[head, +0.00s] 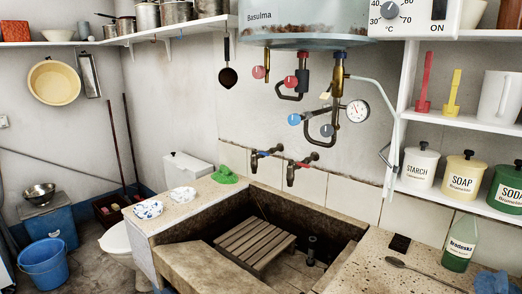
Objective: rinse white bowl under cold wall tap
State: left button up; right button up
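A small white bowl (59,35) stands on the upper left wall shelf, next to a red box. Two low blue-and-white patterned pieces, a nearer one (148,209) and a farther one (183,193), lie on the left stone ledge; I cannot tell whether they are bowls or dishes. The wall tap with the blue handle (254,162) is on the left above the stone trough (262,212). The tap with the red handle (291,174) is to its right. No water shows from either. Neither of my grippers is in view.
A slatted wooden rack (255,244) lies in the trough. A green cloth (224,175) is on the back ledge. A spoon (410,268) and a green bottle (460,243) are on the right ledge. The boiler's pipes and gauge (356,111) hang above the taps.

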aim_at(253, 151)
jog(key=i+j, duration=0.2)
jog(key=j, duration=0.15)
jog(key=i+j+z, duration=0.1)
jog(key=i+j, duration=0.35)
jog(key=j, duration=0.2)
jog(key=i+j+z, duration=0.1)
jog(key=j, duration=0.25)
jog(key=i+j, duration=0.3)
